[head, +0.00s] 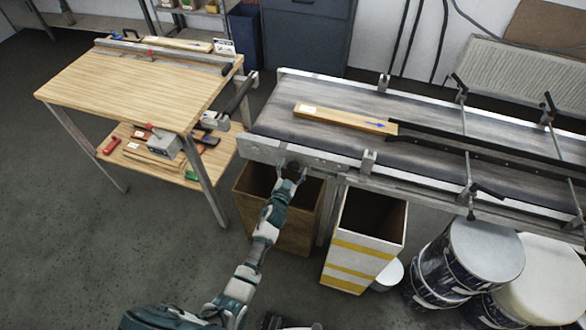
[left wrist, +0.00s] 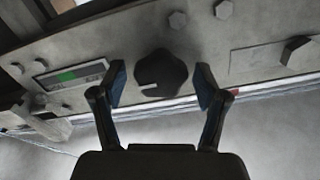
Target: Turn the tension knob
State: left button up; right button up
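The tension knob (left wrist: 162,74) is dark and many-sided, with a short pale mark on its left part. It sits on the grey metal side plate (left wrist: 262,62) of the conveyor. My left gripper (left wrist: 160,88) is open, its two fingers on either side of the knob with a gap to each. In the head view my left gripper (head: 291,176) is at the conveyor's near left end, in front of the plate (head: 320,158), and largely covers the knob.
A wooden bin (head: 250,212) and a white-and-yellow bin (head: 350,255) stand below. Metal drums (head: 480,250) stand at right, a wooden-topped table (head: 130,85) at left. Bolts surround the knob.

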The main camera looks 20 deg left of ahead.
pick_arm(q)
jog(key=c, duration=0.9)
jog(key=shift+m, duration=1.4)
jog(key=o, duration=1.2)
jog(key=shift+c, duration=0.2)
jog(key=shift+s, duration=0.1)
jog(key=s, duration=1.1)
jog(key=shift+s+a, duration=0.15)
jog(key=shift+s, duration=0.25)
jog(key=shift+f, duration=0.1)
